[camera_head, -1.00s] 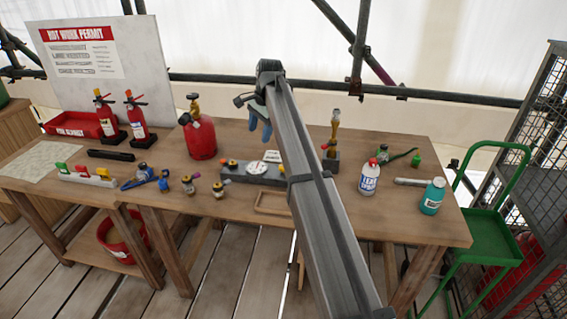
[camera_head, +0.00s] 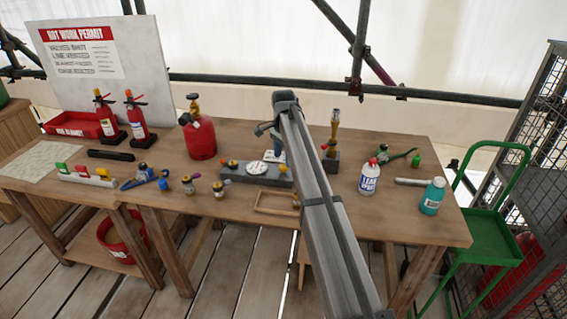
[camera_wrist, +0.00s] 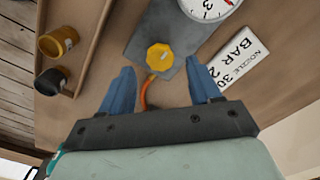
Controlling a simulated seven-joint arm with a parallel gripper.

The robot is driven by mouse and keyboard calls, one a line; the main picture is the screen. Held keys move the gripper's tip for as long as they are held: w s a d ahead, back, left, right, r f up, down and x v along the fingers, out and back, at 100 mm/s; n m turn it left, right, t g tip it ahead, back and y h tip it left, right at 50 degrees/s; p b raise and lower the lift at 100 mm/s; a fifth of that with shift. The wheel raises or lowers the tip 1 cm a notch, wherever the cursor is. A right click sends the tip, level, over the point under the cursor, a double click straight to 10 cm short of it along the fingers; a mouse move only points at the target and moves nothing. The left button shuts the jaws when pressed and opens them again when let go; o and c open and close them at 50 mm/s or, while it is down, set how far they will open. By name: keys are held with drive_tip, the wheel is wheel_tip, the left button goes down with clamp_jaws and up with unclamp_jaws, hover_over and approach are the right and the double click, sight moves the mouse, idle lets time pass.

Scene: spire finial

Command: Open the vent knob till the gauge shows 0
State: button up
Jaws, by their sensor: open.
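The yellow, many-sided knob (camera_wrist: 159,57) sits on the grey block (camera_wrist: 140,35) in the wrist view. In the head view the same block (camera_head: 258,181) lies mid-table, with the round white gauge (camera_head: 258,168) on it. The gauge (camera_wrist: 208,8) is cut off at the top of the wrist view, and its reading is not clear. My gripper (camera_wrist: 160,66) is open, its blue fingers spread to either side of the knob in the picture, apart from it. In the head view my arm partly hides the gripper.
A red gas bottle (camera_head: 200,140) stands behind left; a white bottle (camera_head: 369,179) stands to the right.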

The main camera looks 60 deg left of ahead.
sight(284, 166)
drive_tip(key=shift+f, duration=1.65)
drive_tip(key=c, duration=1)
